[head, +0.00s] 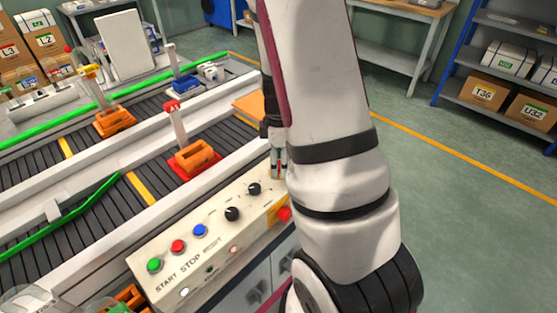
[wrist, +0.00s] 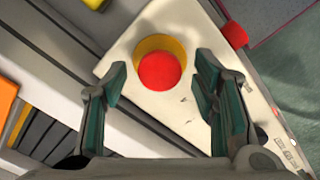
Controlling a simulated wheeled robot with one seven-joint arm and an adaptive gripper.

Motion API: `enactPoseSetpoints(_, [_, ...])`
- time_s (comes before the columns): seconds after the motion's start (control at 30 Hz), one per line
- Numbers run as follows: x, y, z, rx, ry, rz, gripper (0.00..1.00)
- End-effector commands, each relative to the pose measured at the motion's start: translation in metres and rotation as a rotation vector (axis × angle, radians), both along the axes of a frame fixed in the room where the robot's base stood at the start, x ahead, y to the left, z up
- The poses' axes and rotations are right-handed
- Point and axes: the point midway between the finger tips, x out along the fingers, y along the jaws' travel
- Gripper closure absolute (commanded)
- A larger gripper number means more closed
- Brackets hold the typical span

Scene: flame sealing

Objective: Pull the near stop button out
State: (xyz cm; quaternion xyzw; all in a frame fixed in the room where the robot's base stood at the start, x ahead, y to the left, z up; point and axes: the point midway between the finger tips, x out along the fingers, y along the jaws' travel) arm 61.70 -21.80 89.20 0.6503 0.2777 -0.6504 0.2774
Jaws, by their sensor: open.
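A round red stop button in a yellow collar sits near the corner of the pale control panel (head: 160,262). In the wrist view the red cap (wrist: 159,71) lies between and beyond my two fingertips, with a gap on each side. My gripper (head: 278,168) is open and empty, pointing down over that end of the panel. Whether the button is pressed in or out cannot be told.
Black knobs (head: 232,214) and green, red and blue buttons (head: 199,230) line the panel. A conveyor with an orange block (head: 195,157) on a red base runs behind it. Shelves with boxes (head: 490,92) stand far right. Green floor (head: 450,240) is clear at right.

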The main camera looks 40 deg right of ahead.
Motion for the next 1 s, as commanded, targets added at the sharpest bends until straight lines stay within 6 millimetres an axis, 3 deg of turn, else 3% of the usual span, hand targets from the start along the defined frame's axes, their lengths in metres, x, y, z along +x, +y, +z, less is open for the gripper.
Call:
enactPoseSetpoints(0.03, [0.0,0.0,0.0,0.0,0.0,0.0,0.46])
enactPoseSetpoints(0.27, [0.0,0.0,0.0,0.0,0.0,0.001,0.98])
enactPoseSetpoints(0.3, [0.0,0.0,0.0,0.0,0.0,0.001,1.0])
enactPoseSetpoints(0.6, [0.0,0.0,0.016,-0.001,-0.004,0.0,1.0])
enactPoseSetpoints(0.83, [0.002,-0.001,0.017,-0.003,-0.006,0.002,1.0])
enactPoseSetpoints(0.87, [0.002,-0.001,0.018,-0.003,-0.006,0.002,0.62])
enactPoseSetpoints(0.93, [0.002,-0.001,0.018,-0.003,-0.006,0.001,0.46])
enactPoseSetpoints(1.0, [0.001,-0.001,0.017,-0.002,-0.005,0.001,0.46])
